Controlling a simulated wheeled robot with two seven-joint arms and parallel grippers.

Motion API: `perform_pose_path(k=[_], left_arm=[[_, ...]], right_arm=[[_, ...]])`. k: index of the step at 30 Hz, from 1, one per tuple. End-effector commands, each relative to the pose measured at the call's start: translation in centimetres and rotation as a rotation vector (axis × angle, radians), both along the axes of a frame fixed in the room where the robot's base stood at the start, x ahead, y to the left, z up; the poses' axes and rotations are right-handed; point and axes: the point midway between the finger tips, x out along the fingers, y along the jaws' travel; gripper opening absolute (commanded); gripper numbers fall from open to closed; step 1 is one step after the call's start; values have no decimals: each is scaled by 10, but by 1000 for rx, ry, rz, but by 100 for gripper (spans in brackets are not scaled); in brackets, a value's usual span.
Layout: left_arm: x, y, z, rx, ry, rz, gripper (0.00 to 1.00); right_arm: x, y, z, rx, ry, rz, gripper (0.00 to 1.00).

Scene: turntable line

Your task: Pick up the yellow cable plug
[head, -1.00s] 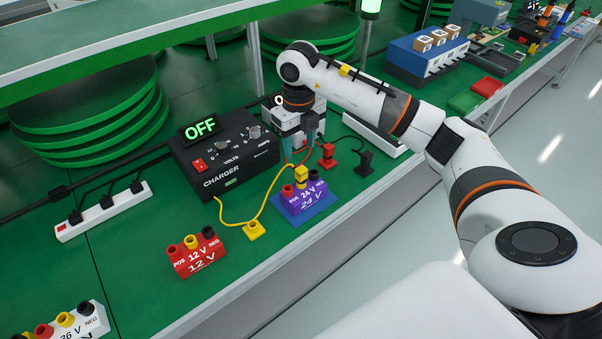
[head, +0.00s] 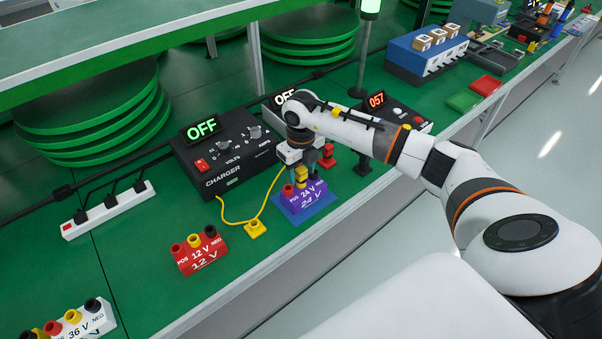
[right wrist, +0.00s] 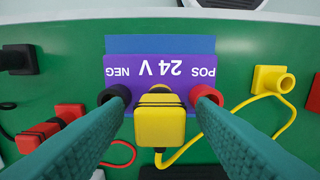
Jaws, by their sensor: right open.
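A yellow cable plug (head: 301,175) stands over the middle of the purple 24 V block (head: 305,195). It also shows in the right wrist view (right wrist: 160,120). My right gripper (head: 308,163) is open above the block, with its two fingers one on each side of this plug and apart from it. How deep the plug sits in the block is hidden. A second yellow plug (head: 255,229) lies on the green table; it shows to the right in the right wrist view (right wrist: 273,80). A yellow cable (head: 240,222) runs beside it. My left gripper is out of view.
The charger (head: 224,150) reads OFF behind the block. A red 12 V block (head: 199,252) stands to the left. A red plug (head: 328,151) and a black plug (head: 362,165) are close on the right. The table's front edge is near.

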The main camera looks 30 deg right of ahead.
Motion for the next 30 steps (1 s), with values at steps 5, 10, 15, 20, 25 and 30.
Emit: perform_pose_path(k=[5, 10, 15, 20, 25, 30], left_arm=[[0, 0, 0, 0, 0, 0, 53], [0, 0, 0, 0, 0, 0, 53], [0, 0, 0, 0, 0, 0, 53], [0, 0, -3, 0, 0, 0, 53], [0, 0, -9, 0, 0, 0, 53], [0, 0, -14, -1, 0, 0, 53]], right_arm=[[0, 0, 0, 0, 0, 0, 26], [0, 0, 1, 0, -1, 0, 7], [0, 0, 1, 0, -1, 0, 7], [1, 0, 11, 0, -3, 0, 7], [2, -1, 44, 0, -7, 0, 7], [1, 0, 76, 0, -6, -1, 7]])
